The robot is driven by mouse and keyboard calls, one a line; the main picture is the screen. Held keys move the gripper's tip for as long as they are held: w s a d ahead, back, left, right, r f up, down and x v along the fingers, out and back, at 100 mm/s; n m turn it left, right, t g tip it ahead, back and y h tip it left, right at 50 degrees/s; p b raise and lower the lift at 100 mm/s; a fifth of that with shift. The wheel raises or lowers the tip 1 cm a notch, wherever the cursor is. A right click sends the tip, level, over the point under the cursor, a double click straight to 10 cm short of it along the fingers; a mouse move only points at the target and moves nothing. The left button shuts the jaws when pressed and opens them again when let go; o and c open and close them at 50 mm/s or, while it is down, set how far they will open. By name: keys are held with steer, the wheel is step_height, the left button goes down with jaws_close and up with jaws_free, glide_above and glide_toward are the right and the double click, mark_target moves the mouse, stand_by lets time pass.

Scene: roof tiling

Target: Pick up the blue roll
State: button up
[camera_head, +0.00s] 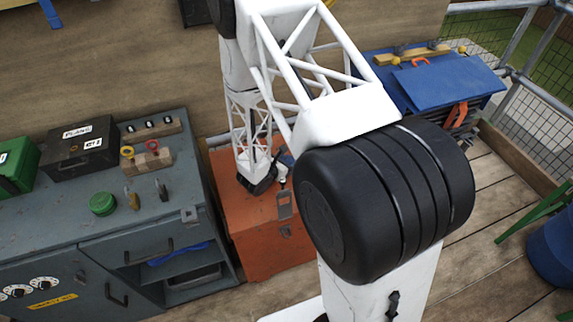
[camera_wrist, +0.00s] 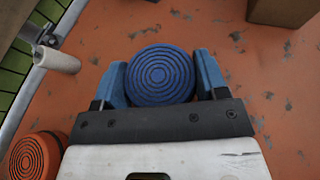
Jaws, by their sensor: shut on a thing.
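The blue roll (camera_wrist: 160,75) shows its round ridged end in the wrist view. It sits between the two blue fingers of my gripper (camera_wrist: 161,80), one finger against each side. My gripper is shut on it above the worn orange surface (camera_wrist: 235,75). I cannot tell whether the roll still touches that surface. In the head view my arm hides most of the gripper and the roll, over the orange chest (camera_head: 262,235).
An orange ridged roll (camera_wrist: 36,157) lies at lower left in the wrist view, with a white roll (camera_wrist: 58,60) above it. A brown box (camera_wrist: 283,10) is at upper right. In the head view a grey cabinet (camera_head: 60,225) stands left and a blue toolbox (camera_head: 440,82) right.

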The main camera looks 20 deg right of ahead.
step_height(320, 180, up, 27)
stand_by(0.8)
